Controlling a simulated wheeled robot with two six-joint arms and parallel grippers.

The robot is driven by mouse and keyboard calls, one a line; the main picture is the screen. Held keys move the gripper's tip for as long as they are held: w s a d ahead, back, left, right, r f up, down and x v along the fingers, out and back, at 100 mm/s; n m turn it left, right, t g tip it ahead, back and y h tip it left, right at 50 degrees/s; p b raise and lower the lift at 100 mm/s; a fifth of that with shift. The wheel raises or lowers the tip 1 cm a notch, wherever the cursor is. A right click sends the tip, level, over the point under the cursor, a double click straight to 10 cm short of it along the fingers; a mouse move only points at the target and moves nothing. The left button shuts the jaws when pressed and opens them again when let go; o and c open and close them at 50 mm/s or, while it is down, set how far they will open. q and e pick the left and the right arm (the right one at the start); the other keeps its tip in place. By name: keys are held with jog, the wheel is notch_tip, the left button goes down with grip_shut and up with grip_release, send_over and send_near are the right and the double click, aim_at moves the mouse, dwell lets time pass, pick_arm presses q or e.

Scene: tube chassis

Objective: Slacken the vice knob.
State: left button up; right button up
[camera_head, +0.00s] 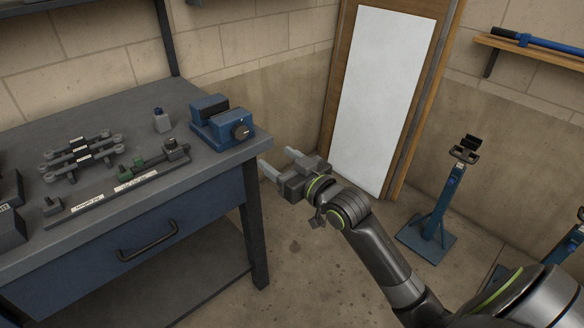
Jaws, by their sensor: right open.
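The blue vice (218,118) is at the right end of the grey workbench, near its corner. Its dark round knob (240,132) is on the side facing the right front. My right gripper (278,162) is off the bench's right edge, below and to the right of the knob and apart from it. Its two light fingers are spread with nothing between them. My left gripper is not in this view.
The workbench (55,128) carries several grey linkage parts (82,152), a bar fixture (125,184) and a small bottle (161,121). A drawer handle (148,243) sticks out in front. A blue stand (436,212) is on the floor at right; a white-panelled door (378,95) stands behind.

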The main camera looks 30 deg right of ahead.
jog(key=shift+v, duration=1.9)
